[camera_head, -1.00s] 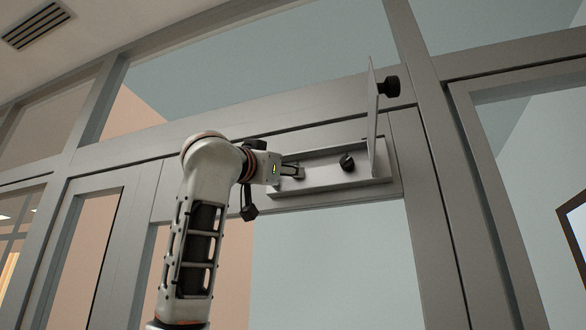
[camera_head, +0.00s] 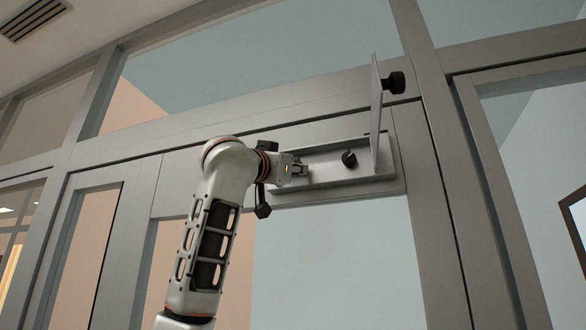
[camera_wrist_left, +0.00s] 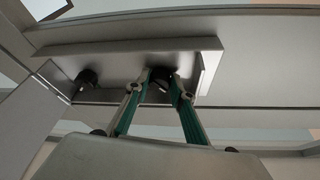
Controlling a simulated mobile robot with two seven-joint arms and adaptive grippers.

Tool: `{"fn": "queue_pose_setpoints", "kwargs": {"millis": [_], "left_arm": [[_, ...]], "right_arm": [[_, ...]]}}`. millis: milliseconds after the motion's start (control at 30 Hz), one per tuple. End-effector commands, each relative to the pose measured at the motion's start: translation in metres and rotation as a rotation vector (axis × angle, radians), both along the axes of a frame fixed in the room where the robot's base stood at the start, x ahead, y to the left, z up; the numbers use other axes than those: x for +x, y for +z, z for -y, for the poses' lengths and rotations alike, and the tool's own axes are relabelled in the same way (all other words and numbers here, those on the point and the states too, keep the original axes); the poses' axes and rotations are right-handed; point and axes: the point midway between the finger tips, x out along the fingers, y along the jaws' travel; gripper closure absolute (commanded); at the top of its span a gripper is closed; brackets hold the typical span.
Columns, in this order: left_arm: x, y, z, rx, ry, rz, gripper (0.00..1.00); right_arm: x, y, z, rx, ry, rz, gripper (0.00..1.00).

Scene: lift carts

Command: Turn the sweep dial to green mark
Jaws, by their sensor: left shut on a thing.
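A long grey metal housing (camera_head: 330,178) is fixed high on the door frame, with two black dials along it. My left gripper (camera_head: 302,169) is at the housing's left end. In the left wrist view its fingers (camera_wrist_left: 162,84) are closed on a black dial (camera_wrist_left: 160,74), one on each side. The head view hides this dial behind the gripper. I cannot make out a green mark or which dial is the sweep dial. My right gripper is out of view.
A thin cover plate (camera_head: 376,110) with a black knob (camera_head: 393,83) stands out from the housing's right end. A grey door frame upright (camera_head: 440,150) runs close to the right. Glass panes (camera_head: 330,260) lie below and above.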

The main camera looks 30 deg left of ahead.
Motion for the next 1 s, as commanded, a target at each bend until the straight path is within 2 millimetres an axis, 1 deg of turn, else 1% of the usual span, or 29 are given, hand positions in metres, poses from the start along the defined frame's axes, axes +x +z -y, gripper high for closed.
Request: {"fn": "queue_pose_setpoints", "kwargs": {"millis": [267, 800, 1000], "left_arm": [[-0.0008, 0.0013, -0.0017, 0.071, 0.0, -0.016, 0.98], [-0.0025, 0.0046, -0.0049, 0.462, -0.001, -0.108, 0.98], [-0.0025, 0.0053, -0.0055, 0.578, -0.001, -0.137, 0.98]], "right_arm": [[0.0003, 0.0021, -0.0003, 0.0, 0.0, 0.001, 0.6], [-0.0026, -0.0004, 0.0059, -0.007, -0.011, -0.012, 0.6], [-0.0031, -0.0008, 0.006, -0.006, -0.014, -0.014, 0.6]]}}
